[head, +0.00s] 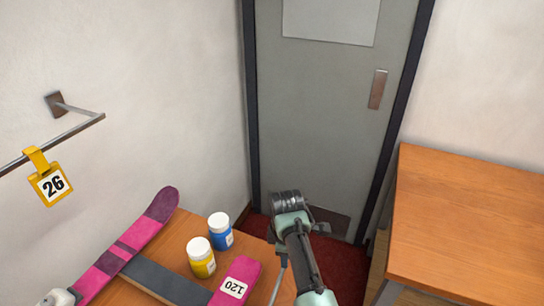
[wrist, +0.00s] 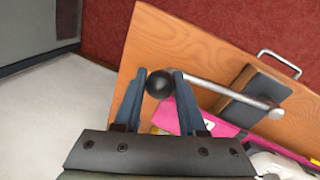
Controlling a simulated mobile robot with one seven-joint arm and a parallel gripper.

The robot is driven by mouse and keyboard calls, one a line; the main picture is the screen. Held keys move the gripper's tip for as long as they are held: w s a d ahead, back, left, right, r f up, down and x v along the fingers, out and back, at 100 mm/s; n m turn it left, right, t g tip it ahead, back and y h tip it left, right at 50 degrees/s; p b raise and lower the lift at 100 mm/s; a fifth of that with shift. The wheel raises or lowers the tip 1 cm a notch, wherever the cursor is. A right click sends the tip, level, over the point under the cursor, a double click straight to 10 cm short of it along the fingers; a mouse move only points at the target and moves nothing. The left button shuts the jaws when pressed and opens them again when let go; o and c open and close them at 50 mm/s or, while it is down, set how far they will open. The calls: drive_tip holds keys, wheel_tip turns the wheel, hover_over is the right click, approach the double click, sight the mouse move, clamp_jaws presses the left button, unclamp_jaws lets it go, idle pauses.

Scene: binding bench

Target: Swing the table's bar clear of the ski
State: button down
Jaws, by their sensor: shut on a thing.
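In the wrist view my gripper (wrist: 157,82) is shut on the black ball knob (wrist: 160,85) at the end of the table's metal bar (wrist: 212,90). The bar runs right from the knob, across bare wood and a dark grey strip, to a round metal end (wrist: 274,112). A pink ski (wrist: 228,131) lies just below the bar in the picture, partly hidden by a finger. In the head view a pink and purple ski (head: 128,240) lies along the table's left side. A pink piece labelled 120 (head: 240,272) lies nearer the right edge. My gripper's fingers do not show clearly there.
A blue jar (head: 220,238) and a yellow jar (head: 201,263) with white lids stand on the table (head: 190,228). A wall rail (head: 70,132) holds a yellow tag 26 (head: 50,185). A grey door (head: 325,120) is behind; a wooden counter (head: 470,225) is at right.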

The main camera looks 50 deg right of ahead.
drive_tip(key=shift+s+d+r+m+p, duration=0.1)
drive_tip(key=shift+s+d+m+p, duration=0.3)
drive_tip(key=shift+s+m, duration=0.35)
drive_tip(key=shift+s, duration=0.15)
drive_tip(key=shift+c, duration=2.4)
unclamp_jaws()
wheel_tip(320, 180, up, 13)
drive_tip(key=s+a, duration=0.1)
drive_tip(key=a, duration=0.1)
drive_tip(key=shift+s+f, duration=0.15)
drive_tip(key=shift+f, duration=0.05)
drive_tip(key=shift+a, duration=0.1)
